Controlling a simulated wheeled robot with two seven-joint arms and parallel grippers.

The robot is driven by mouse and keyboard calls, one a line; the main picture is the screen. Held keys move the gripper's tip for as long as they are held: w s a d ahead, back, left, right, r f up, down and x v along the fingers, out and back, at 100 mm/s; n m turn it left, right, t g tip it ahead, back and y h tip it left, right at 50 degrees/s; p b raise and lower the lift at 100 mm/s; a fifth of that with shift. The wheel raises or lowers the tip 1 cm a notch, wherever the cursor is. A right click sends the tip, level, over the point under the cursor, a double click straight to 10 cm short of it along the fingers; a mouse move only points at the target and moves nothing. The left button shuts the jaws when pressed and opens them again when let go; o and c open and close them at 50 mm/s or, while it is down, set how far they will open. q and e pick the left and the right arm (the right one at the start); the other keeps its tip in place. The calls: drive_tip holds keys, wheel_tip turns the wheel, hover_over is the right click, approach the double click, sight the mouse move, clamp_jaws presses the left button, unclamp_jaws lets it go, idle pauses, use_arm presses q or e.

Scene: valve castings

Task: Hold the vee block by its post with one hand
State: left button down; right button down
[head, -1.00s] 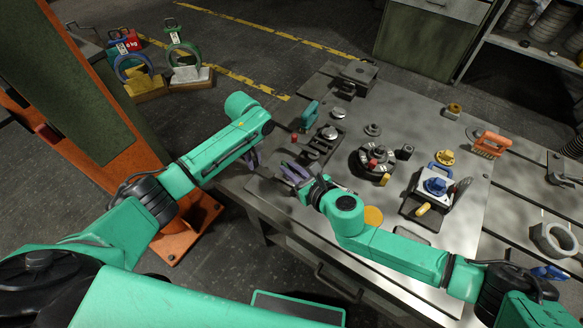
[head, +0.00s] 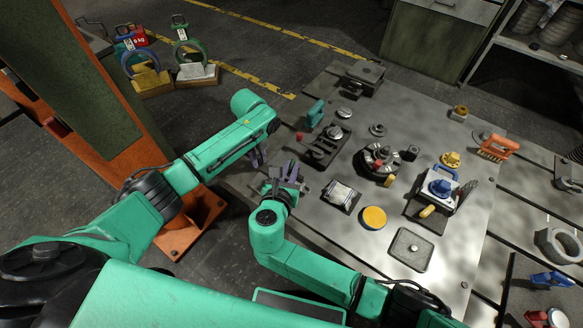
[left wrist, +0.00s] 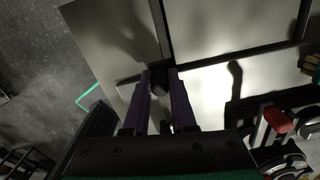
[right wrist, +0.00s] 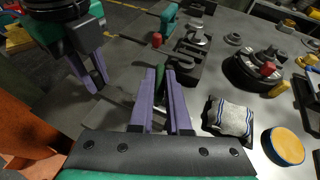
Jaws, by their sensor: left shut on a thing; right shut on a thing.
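My right gripper (head: 284,172) is at the table's near left edge. In the right wrist view its purple fingers (right wrist: 163,82) are shut on a narrow dark green upright piece (right wrist: 160,76). This may be the vee block's post; the fingers hide most of it. My left gripper (head: 258,156) is just left of it, pointing down past the table edge, and shows at upper left of the right wrist view (right wrist: 97,80). In the left wrist view its fingers close around a small dark piece (left wrist: 159,82), too dark to name. I cannot make out the vee's shape.
A dark clamp fixture (head: 318,153) stands just beyond the right gripper. A cloth pad (head: 341,195), a yellow disc (head: 374,217) and a grey plate (head: 410,250) lie to its right. A round dark fixture (head: 380,160) is farther back. An orange post (head: 140,150) stands left of the table.

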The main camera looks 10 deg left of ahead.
drive_tip(key=shift+m+h, duration=0.4)
drive_tip(key=shift+h, duration=0.1)
drive_tip(key=c, duration=0.9)
unclamp_jaws()
